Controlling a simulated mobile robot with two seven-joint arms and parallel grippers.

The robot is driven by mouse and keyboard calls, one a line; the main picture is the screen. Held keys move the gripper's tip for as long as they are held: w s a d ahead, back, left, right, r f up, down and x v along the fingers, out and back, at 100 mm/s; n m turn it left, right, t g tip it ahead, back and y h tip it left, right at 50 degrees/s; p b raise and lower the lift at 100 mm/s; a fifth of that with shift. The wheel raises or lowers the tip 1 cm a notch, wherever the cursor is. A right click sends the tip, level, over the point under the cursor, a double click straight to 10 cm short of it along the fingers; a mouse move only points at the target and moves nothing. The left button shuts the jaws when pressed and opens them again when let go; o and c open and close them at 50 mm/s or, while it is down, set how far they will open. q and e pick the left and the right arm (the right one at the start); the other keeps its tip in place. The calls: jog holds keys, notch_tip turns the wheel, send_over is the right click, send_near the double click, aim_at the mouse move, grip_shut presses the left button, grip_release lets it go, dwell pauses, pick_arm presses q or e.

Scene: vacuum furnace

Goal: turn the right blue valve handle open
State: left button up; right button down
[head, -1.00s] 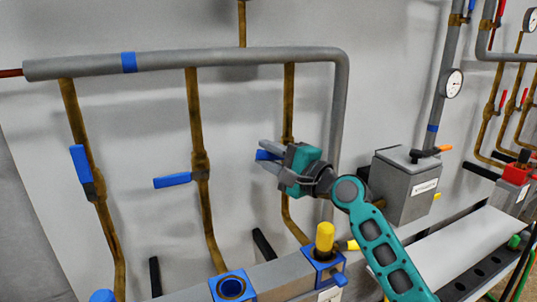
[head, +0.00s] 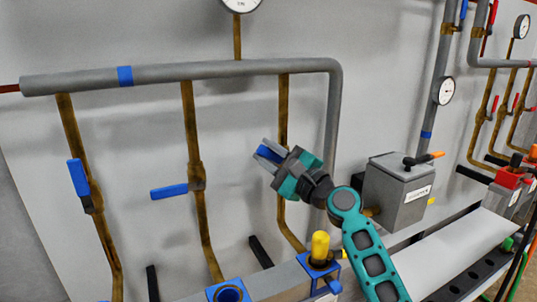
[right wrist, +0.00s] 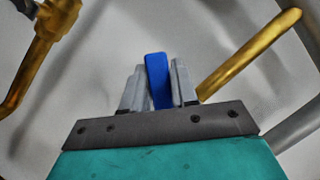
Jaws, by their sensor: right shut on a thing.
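The right blue valve handle (head: 269,153) sits on the rightmost of the brown vertical pipes under the grey header pipe. My right gripper (head: 263,150) is shut on it, with a grey finger on each side. The handle and fingers tilt, pointing up and to the left. In the right wrist view the blue handle (right wrist: 157,80) stands between the two fingers (right wrist: 156,90). The gripper body hides the valve body behind it. My left gripper is not in view.
The middle blue handle (head: 169,192) is horizontal, and the left blue handle (head: 78,178) is near vertical. A grey box (head: 398,191) with an orange-tipped lever stands right of my arm. A yellow-capped blue fitting (head: 320,247) is below the gripper.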

jog(key=c, duration=1)
grip_release()
jog(key=shift+o, duration=0.2)
jog(key=v, duration=1.3)
jog(key=shift+b, duration=0.35)
